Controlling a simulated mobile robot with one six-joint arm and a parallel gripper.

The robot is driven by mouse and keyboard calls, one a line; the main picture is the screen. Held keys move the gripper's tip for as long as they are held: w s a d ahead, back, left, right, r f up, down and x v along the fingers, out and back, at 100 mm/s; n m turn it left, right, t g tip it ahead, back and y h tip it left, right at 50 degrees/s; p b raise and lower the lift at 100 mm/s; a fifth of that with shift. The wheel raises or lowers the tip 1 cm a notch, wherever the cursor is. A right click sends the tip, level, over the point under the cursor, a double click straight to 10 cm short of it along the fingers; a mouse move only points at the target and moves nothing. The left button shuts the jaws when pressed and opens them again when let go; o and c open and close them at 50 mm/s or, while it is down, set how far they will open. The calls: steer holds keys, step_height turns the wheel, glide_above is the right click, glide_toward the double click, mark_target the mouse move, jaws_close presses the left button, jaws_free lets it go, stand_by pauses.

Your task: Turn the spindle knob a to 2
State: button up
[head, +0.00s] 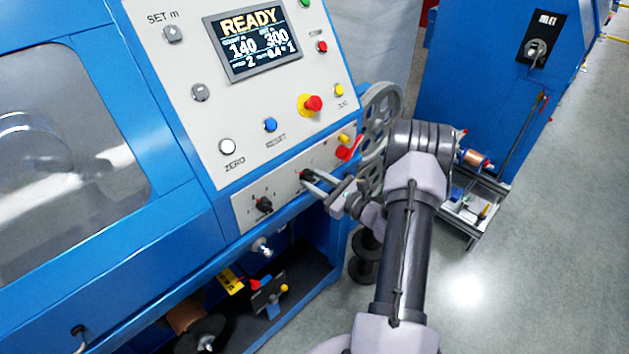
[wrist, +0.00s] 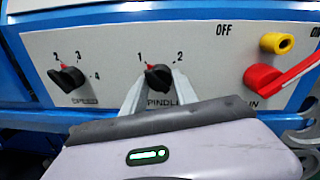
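The spindle knob (wrist: 158,78) is a black knob with a red mark, on the grey lower panel between the labels 1 and 2. Its red mark points up and left, towards the 1. In the head view the spindle knob (head: 305,175) is small and partly covered by my finger ends. My gripper (wrist: 158,83) is at the panel, one pale finger on each side of the knob. In the head view my gripper (head: 312,180) reaches in from the right. Whether the fingers press on the knob or stand just clear cannot be told.
The black speed knob (wrist: 68,78) is to the left. A red lever switch (wrist: 280,78) and a yellow button (wrist: 277,43) are close on the right. Above are a red stop button (head: 313,103) and a display (head: 252,45) reading READY. Handwheels (head: 380,115) stand behind my wrist.

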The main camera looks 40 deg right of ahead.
jaws_close()
steer(key=shift+m, duration=0.4)
steer(key=m+p, duration=0.1)
steer(key=m, duration=0.5)
steer(key=m+p, duration=0.1)
steer(key=m, duration=0.1)
steer(key=shift+m+t+h, duration=0.3)
steer(key=shift+m, duration=0.1)
steer(key=m+p, duration=0.1)
steer(key=m, duration=0.3)
steer(key=shift+m+p, duration=0.4)
steer(key=shift+a+f+m+h+p, duration=0.1)
steer(key=shift+m+h+p, duration=0.35)
steer(key=shift+m, duration=1.65)
